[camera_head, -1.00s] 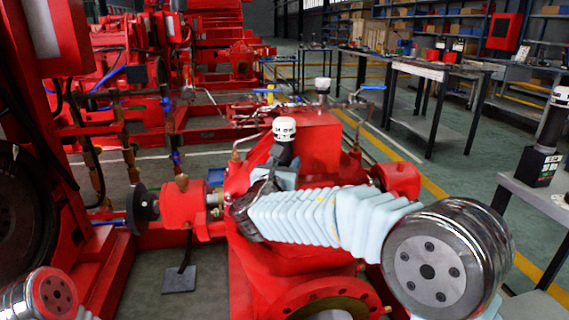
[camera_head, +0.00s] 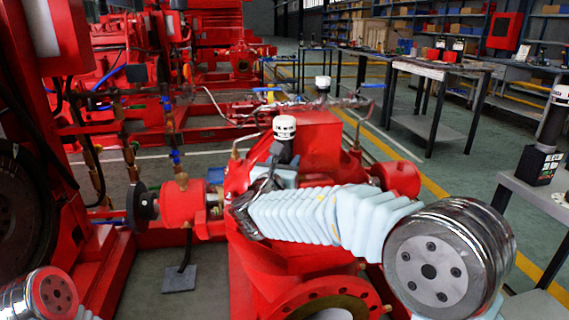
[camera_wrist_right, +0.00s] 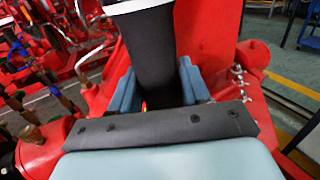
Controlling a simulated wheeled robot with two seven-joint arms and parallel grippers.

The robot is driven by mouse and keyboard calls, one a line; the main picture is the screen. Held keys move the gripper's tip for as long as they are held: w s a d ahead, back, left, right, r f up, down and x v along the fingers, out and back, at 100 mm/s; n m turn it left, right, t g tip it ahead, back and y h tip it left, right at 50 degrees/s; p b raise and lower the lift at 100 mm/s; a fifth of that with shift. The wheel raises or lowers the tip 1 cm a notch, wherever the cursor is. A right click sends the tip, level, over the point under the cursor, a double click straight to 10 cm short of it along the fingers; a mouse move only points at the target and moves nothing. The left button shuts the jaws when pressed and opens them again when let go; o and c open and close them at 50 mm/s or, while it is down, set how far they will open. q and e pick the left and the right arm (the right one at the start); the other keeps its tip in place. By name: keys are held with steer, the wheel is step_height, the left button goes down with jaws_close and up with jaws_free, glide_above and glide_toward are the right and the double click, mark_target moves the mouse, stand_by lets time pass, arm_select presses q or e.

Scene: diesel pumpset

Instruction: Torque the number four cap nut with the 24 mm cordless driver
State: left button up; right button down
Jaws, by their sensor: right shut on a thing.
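My right gripper (camera_head: 272,176) is over the red pump casing (camera_head: 315,140) in the head view. It is shut on the cordless driver (camera_head: 284,140), which has a black body and a white top. In the right wrist view the gripper's blue-grey fingers (camera_wrist_right: 158,92) stand on both sides of the driver's black body (camera_wrist_right: 150,50). The driver's lower end is hidden by the gripper and arm. Small silver fittings (camera_wrist_right: 240,82) show on the red casing to its right; I cannot tell which is the number four cap nut. My left gripper is out of the picture.
A similar black driver with a white top (camera_head: 548,140) stands on a grey bench (camera_head: 535,195) at the right. Another white-topped item (camera_head: 322,84) is behind the casing. Pipework (camera_head: 250,108) crosses behind it. Floor (camera_head: 445,165) is open between casing and benches.

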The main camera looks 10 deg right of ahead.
steer(key=shift+f, duration=0.2)
steer(key=shift+f+b, duration=0.7)
steer(key=shift+b, duration=0.15)
steer(key=shift+f+b, duration=0.6)
steer(key=shift+f, duration=0.1)
stand_by(1.8)
steer(key=shift+r, duration=0.1)
steer(key=shift+r+p, duration=2.75)
steer(key=shift+r, duration=0.85)
steer(key=shift+f, duration=0.1)
